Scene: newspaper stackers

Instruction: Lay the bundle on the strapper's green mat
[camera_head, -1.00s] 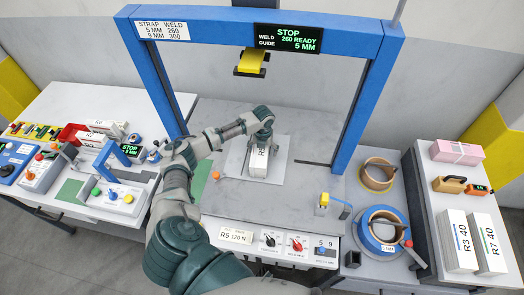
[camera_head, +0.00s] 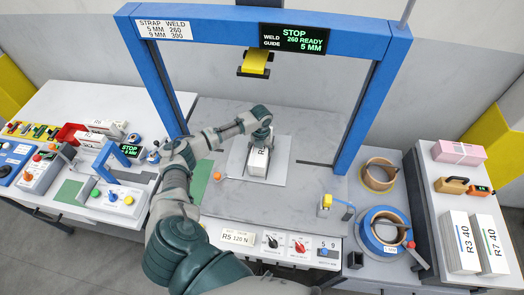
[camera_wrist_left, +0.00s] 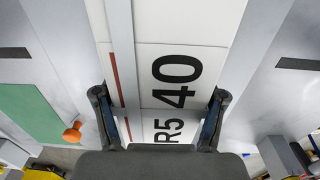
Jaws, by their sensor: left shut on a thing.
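The white bundle (camera_head: 257,163), marked R5 40, is over the pale grey plate in the middle of the strapper's bench. My left gripper (camera_head: 262,138) holds it from above. In the left wrist view my left gripper (camera_wrist_left: 158,105) has a finger on each side of the bundle (camera_wrist_left: 185,60), which carries a red stripe. I cannot tell whether the bundle still touches the plate. The strapper's green mat (camera_head: 201,180) lies left of the plate, partly hidden behind my left arm; it looks bare in the left wrist view (camera_wrist_left: 32,105). My right gripper is out of view.
An orange knob (camera_head: 217,176) stands between mat and plate. The strapper's blue arch (camera_head: 352,120) rises around the bench, with a yellow weld head (camera_head: 254,63) hanging from its beam. A yellow-topped post (camera_head: 326,201) stands at front right. The bench right of the plate is clear.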

